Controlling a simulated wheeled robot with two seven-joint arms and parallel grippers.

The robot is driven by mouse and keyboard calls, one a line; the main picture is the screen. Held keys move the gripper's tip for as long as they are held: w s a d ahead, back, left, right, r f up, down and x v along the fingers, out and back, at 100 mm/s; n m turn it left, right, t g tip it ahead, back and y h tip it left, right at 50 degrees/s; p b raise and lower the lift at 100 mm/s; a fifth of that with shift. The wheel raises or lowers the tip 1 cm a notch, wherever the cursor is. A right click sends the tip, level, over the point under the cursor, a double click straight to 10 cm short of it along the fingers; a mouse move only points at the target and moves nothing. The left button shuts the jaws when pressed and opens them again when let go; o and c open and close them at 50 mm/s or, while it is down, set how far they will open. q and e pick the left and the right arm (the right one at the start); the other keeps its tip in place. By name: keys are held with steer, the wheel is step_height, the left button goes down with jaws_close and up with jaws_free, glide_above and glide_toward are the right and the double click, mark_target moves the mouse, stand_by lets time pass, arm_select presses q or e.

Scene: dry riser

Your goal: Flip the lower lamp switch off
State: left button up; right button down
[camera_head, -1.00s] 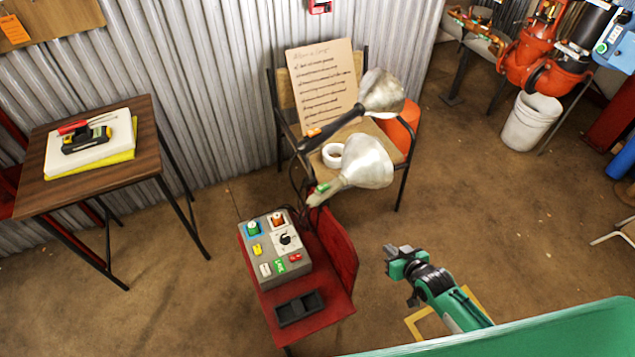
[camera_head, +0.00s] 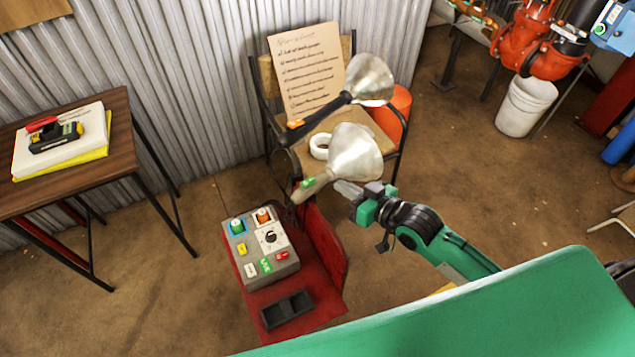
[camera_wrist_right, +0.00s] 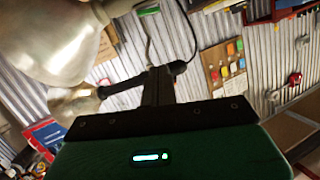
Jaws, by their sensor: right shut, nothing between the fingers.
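In the head view the lower lamp (camera_head: 354,153) has a pale metal shade and a beige handle with a green switch (camera_head: 308,182) on it. The upper lamp (camera_head: 370,80) has a black handle with an orange switch (camera_head: 296,124). My right gripper (camera_head: 340,187) is shut and empty, its tips just right of the lower lamp's handle and below its shade. Whether the tips touch the lamp cannot be told. In the right wrist view a large shade (camera_wrist_right: 45,40) fills the upper left, with a small green part (camera_wrist_right: 148,10) beside the shut fingers (camera_wrist_right: 160,72). My left gripper is not in view.
A grey control box (camera_head: 262,250) with coloured switches stands on a red stand (camera_head: 328,255) below the lamps. A chair holds a handwritten board (camera_head: 308,70) and a white tape roll (camera_head: 320,146). A wooden table (camera_head: 105,165) stands left.

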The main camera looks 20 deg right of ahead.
glide_above(308, 182)
steer(key=s+d, duration=0.1)
steer(key=s, duration=0.1)
step_height(308, 182, down, 2)
steer(key=f, duration=0.4)
steer(key=shift+s+f, duration=0.1)
steer(key=shift+s, duration=0.2)
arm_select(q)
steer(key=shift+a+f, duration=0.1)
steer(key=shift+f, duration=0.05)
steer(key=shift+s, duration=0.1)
